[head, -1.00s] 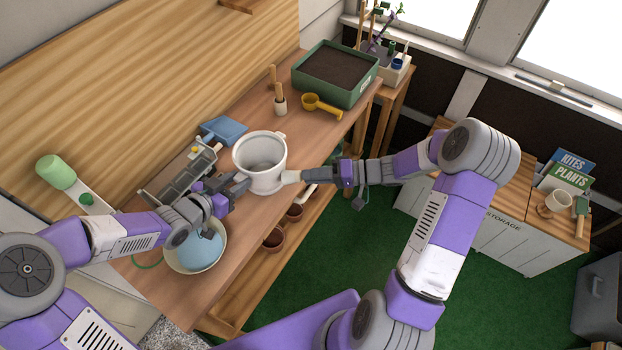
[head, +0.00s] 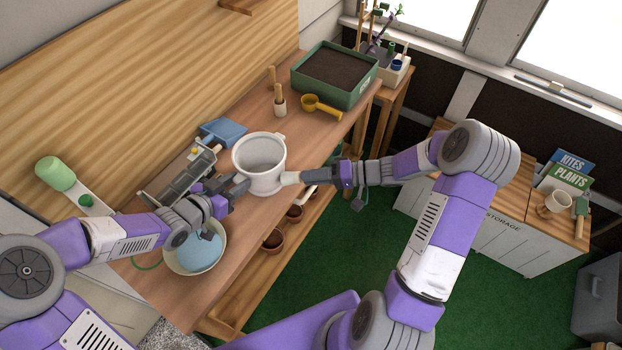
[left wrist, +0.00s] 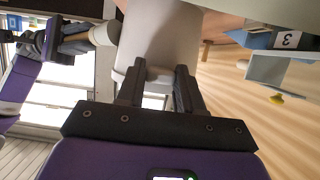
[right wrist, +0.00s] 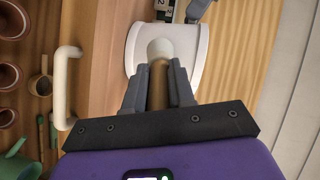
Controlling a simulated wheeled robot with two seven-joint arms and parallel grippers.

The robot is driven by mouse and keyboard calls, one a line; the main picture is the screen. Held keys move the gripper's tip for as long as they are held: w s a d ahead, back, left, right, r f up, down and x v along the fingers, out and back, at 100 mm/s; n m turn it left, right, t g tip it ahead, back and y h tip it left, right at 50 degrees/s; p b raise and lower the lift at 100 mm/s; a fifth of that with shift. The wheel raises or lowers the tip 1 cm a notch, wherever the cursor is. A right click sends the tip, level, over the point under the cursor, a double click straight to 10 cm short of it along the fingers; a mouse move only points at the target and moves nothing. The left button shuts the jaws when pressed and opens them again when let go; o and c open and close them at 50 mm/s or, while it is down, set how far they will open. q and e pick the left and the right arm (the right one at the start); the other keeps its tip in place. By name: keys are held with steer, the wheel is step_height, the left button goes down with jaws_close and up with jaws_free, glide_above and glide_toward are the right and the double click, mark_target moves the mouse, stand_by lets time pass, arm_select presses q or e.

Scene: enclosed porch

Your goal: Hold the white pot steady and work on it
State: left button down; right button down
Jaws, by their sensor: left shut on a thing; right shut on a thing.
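The white pot (head: 259,183) stands upright on the wooden bench, open at the top. My left gripper (head: 241,183) is at its left side, shut on the pot's side handle (left wrist: 160,74), which shows between the fingers in the left wrist view. My right gripper (head: 308,178) is shut on the wooden handle (right wrist: 158,90) of a tool with a round white head (right wrist: 160,50). That head is against or very close to the pot's right side; exact contact cannot be told. The pot's inside looks empty in the head view.
A green soil tray (head: 362,88), yellow scoop (head: 326,108) and wooden-handled tools (head: 280,104) stand farther back. Terracotta pots (head: 273,241) sit below.

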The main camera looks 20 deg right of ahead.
steer(key=shift+w+d, duration=0.3)
steer(key=shift+d, duration=0.25)
steer(key=shift+s+a, duration=0.4)
steer(key=shift+a, duration=0.2)
steer(key=shift+s+a, duration=0.35)
steer(key=shift+a, duration=0.2)
steer(key=shift+w+d, duration=0.75)
steer(key=shift+d, duration=0.2)
steer(key=shift+s+a, duration=0.7)
steer(key=shift+a, duration=0.3)
steer(key=s+d, duration=0.1)
steer(key=s, duration=0.1)
steer(key=s+d, duration=0.2)
steer(key=shift+s+f, duration=0.1)
steer(key=shift+f, duration=0.1)
